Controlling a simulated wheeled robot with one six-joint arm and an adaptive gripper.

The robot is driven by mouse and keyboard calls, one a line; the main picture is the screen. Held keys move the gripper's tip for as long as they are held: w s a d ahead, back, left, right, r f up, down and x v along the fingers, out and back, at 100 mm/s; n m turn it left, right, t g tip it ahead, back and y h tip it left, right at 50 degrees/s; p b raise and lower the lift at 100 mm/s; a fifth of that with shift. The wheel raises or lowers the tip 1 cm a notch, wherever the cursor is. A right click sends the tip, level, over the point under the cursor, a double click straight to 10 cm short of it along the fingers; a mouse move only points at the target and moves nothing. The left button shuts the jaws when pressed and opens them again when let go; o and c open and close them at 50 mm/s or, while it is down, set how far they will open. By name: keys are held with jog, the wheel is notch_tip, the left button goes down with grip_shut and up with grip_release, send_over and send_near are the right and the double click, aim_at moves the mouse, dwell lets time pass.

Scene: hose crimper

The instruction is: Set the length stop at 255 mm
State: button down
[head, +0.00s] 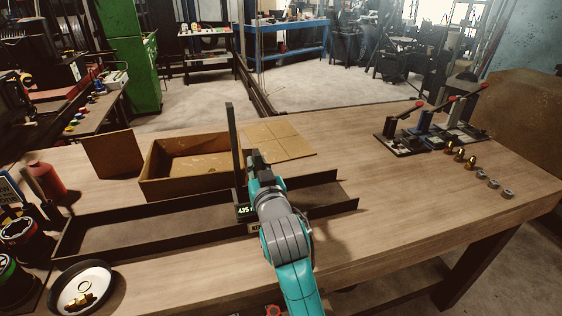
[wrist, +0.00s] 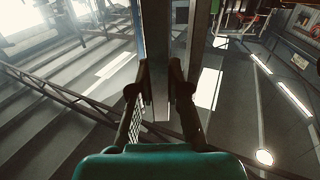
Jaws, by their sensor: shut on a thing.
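The length stop is a tall dark upright post (head: 235,150) on a long dark trough (head: 130,232) with low walls. A small lit display (head: 244,210) at the post's foot seems to read 435; its last part is partly hidden by my arm. My gripper (head: 253,162) is at the post from the near right side. In the wrist view the post (wrist: 165,60) stands between the two fingers of my gripper (wrist: 163,88), which are shut on it. The lower carriage and part of the trough are hidden behind my arm.
An open cardboard box (head: 190,165) stands behind the trough. A white dish (head: 82,287) with brass pieces is at the front left, near dark round tools (head: 20,235). Red-tipped lever clamps (head: 425,130) and several fittings (head: 460,155) are at the right.

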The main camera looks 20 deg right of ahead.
jog(key=a, duration=1.7)
jog(key=shift+a, duration=0.2)
jog(key=c, duration=1.1)
grip_release()
jog(key=s, duration=1.2)
